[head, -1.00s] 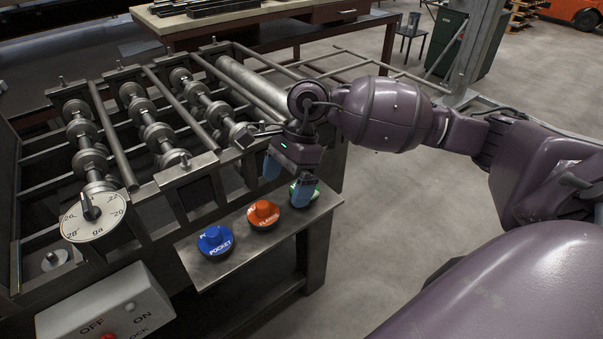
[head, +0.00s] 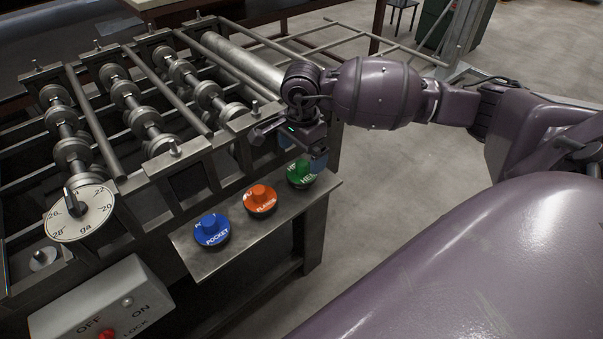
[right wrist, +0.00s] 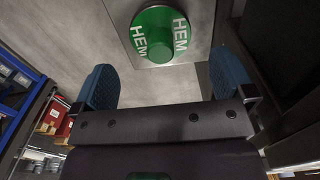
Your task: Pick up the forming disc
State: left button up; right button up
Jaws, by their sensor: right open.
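Three forming discs stand in a row on a metal shelf (head: 205,262) at the front of the forming machine. They are the blue POCKET disc (head: 212,230), the orange FLANGE disc (head: 260,199) and the green HEM disc (head: 301,175). My right gripper (head: 303,157) is near the green disc, at the shelf's far end. In the right wrist view the green HEM disc (right wrist: 159,35) lies beyond the two blue fingertips (right wrist: 165,88), which are wide apart with nothing between them. My left gripper is not in view.
The forming machine with its rollers (head: 150,125) rises directly behind the shelf. A gauge dial (head: 80,212) and a grey switch box (head: 100,305) are at the left. Open floor (head: 400,160) lies right of the machine.

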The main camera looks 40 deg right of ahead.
aim_at(302, 163)
jog(key=shift+f, duration=2.85)
jog(key=shift+r, duration=0.1)
jog(key=c, duration=1.1)
